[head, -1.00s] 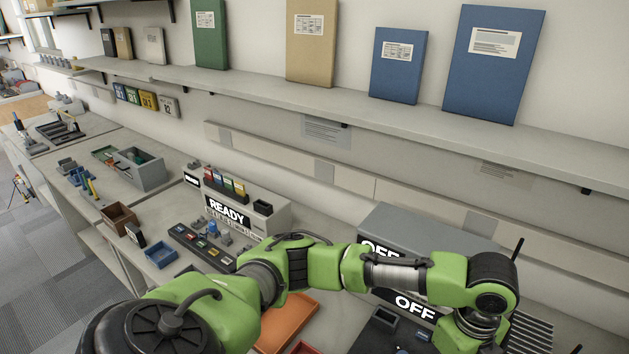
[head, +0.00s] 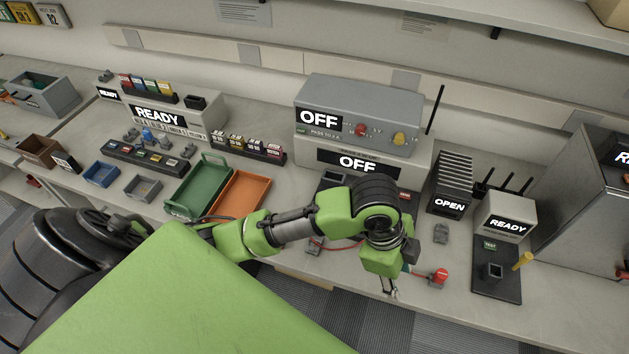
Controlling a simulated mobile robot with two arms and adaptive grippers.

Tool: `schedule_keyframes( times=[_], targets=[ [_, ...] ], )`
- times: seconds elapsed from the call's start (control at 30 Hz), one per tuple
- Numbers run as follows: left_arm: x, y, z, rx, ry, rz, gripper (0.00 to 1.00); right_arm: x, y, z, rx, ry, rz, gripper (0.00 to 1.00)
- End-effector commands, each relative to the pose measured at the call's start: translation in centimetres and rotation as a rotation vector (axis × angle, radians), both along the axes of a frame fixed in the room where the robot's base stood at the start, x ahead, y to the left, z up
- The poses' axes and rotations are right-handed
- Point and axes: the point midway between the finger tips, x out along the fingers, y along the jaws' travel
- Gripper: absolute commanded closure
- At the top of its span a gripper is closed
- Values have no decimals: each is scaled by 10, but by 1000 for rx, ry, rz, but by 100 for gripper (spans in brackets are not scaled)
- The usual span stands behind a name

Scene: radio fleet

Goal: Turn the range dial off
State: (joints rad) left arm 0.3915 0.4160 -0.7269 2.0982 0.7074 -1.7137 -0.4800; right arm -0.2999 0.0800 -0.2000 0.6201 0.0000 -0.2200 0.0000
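A grey radio box (head: 330,92) with an "OFF" display stands on a light unit (head: 415,165) at the back of the bench, which also shows "OFF". The box front carries a red knob (head: 361,130) and a yellow knob (head: 400,138). I cannot tell which control is the range dial. My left gripper (head: 391,291) points down near the bench's front edge, below and in front of the box, apart from both knobs. Its fingers are small and partly hidden by my wrist, so their opening is unclear. My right gripper is out of view.
A green tray (head: 212,171) and an orange tray (head: 240,190) lie left of the box. A red button (head: 439,277) sits right of my gripper. A "READY" unit (head: 504,214) with a yellow handle (head: 523,262) stands further right. A black antenna (head: 435,110) rises beside the box.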

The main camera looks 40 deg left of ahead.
Motion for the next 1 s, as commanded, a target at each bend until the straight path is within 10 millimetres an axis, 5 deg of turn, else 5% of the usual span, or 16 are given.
schedule_keyframes(
  times=[0.47, 1.0],
  targets=[
    [-26, 7, -16, -127, 30, 365, 63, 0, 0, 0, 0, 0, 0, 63],
    [-62, 70, -50, -146, 70, 857, 63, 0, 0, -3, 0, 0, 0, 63]
  ],
)
